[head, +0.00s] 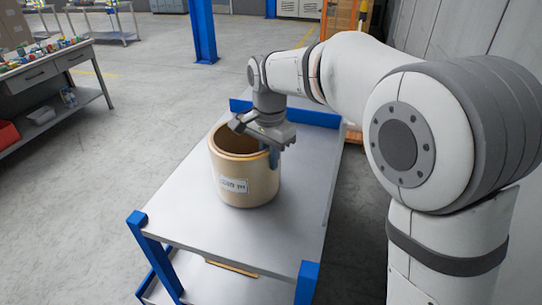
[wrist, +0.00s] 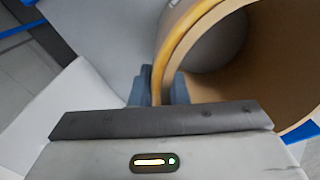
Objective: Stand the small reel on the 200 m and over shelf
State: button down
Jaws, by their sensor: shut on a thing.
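The reel (head: 245,172) is a tan, hollow cylinder with a thick rim and a white printed label (head: 233,185) on its side; the label is too small to read surely. It stands upright on the grey top of a blue-framed cart (head: 190,215). My gripper (head: 274,157) is at the reel's right rim, shut on its wall. In the wrist view the blue-grey fingers (wrist: 158,90) straddle the reel's rim, and the reel's open inside (wrist: 270,60) shows at right. The fingertips are partly hidden. No shelf marked 200 m and over is identifiable.
The cart top is otherwise clear around the reel. A lower shelf of the cart holds a flat tan piece (head: 232,268). A workbench (head: 45,75) with small items stands at left. A blue post (head: 203,30) stands behind, and a grey wall is at right.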

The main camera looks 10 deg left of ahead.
jog(key=c, duration=1.4)
grip_release()
jog(key=shift+f, duration=0.1)
notch_tip(320, 180, up, 12)
jog(key=shift+r, duration=0.15)
jog(key=s+d+f+n+t, duration=0.1)
jog(key=s+d+f, duration=0.1)
jog(key=d, duration=0.6)
jog(key=s+d+f+n, duration=0.1)
jog(key=s+d, duration=0.2)
jog(key=d, duration=0.5)
jog(key=s+d+f+n, duration=0.1)
jog(key=s+d+f, duration=0.2)
jog(key=s+d, duration=0.1)
jog(key=s+d+f+n+t, duration=0.1)
jog(key=s+d+f, duration=0.3)
jog(key=s+d+f+n+t, duration=0.1)
jog(key=s+d+f, duration=0.3)
jog(key=s, duration=0.1)
jog(key=shift+d, duration=0.2)
